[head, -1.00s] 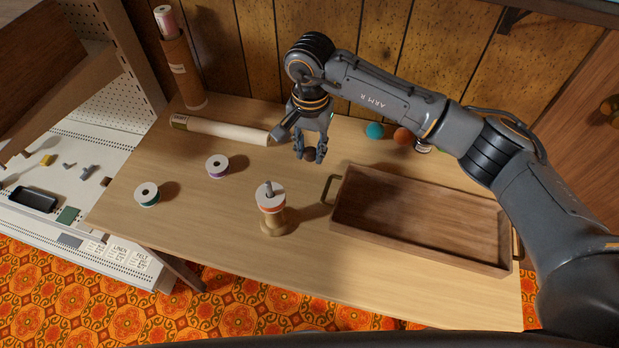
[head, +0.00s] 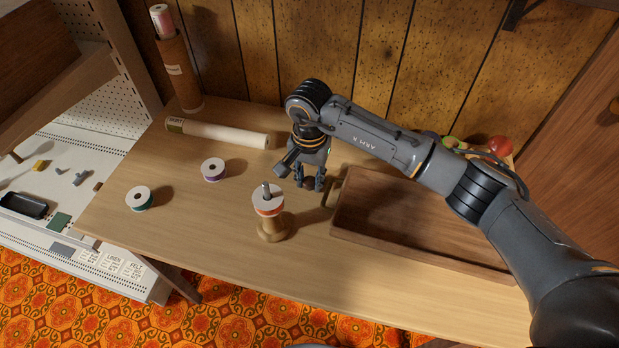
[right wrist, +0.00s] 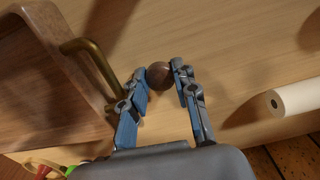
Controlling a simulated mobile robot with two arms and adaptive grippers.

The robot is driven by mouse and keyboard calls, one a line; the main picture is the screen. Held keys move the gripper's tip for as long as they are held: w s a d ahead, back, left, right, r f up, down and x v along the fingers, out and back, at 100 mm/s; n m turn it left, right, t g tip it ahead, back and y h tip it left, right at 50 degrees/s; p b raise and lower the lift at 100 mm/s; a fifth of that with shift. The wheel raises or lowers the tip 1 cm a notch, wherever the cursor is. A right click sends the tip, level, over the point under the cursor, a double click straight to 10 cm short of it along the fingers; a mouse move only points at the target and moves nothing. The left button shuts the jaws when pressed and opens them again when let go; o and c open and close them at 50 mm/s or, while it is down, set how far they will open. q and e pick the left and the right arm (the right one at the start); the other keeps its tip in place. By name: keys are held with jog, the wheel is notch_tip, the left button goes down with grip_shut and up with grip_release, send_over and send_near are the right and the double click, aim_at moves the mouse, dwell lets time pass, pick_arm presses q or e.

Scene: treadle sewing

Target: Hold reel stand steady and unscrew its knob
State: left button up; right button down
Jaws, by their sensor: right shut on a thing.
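The reel stand (head: 271,229) stands upright on the table with a white-and-orange reel (head: 267,206) on it. Its metal rod (head: 266,190) sticks up bare through the reel, with no knob on top. My right gripper (head: 309,186) is behind and to the right of the stand, apart from it, near the tray's left handle. In the right wrist view its fingers are shut on a round dark-brown knob (right wrist: 159,75). The knob is not clear between the fingers in the head view. My left gripper is not in view, and nothing holds the stand.
A wooden tray (head: 400,247) with brass handles lies right of the stand. A teal reel (head: 139,198) and a purple reel (head: 213,169) lie to the left. A pale roll (head: 220,134) lies at the back. Bare tabletop lies in front of the stand.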

aim_at(310, 181)
jog(key=shift+f, duration=0.2)
jog(key=c, duration=1.3)
grip_release()
jog(key=shift+r+p, duration=0.4)
jog(key=shift+r, duration=0.05)
notch_tip(310, 181, up, 12)
jog(key=p, duration=0.4)
jog(key=shift+f, duration=0.2)
